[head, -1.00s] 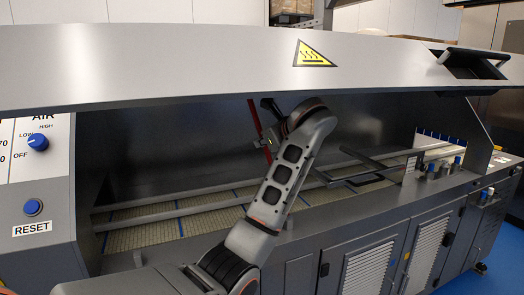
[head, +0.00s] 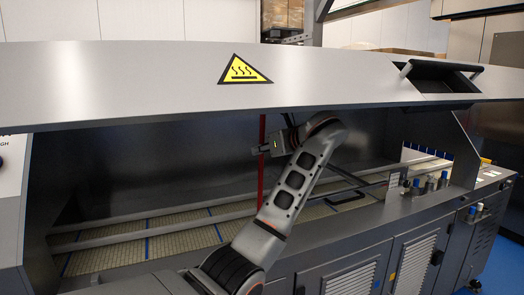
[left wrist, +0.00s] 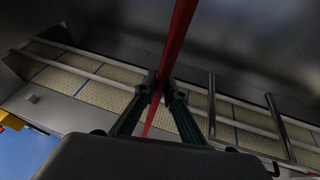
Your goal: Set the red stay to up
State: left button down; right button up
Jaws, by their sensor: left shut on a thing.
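The red stay (head: 261,178) is a thin red bar that stands nearly upright in the machine's opening, under the grey hood (head: 150,88). Its top reaches the hood's lower edge in the head view; I cannot tell whether it touches there. My left gripper (head: 264,149) is at the stay's upper part, partly hidden by my own wrist. In the left wrist view, the red stay (left wrist: 179,38) runs between the fingertips of my left gripper (left wrist: 160,88), which are shut on it. My right gripper is in neither view.
The hood bears a yellow heat warning sign (head: 245,69) and a dark handle recess (head: 438,78). Below lies a mesh conveyor (head: 180,222) with long rails. Blue-topped knobs (head: 430,186) stand at the right end. Louvred cabinet doors (head: 410,262) form the front.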

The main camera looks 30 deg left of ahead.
pick_arm(q)
jog(key=shift+f, duration=0.1)
jog(key=c, duration=2.1)
grip_release()
jog(key=v, duration=0.7)
jog(key=shift+s+d, duration=0.1)
jog(key=shift+d, duration=0.05)
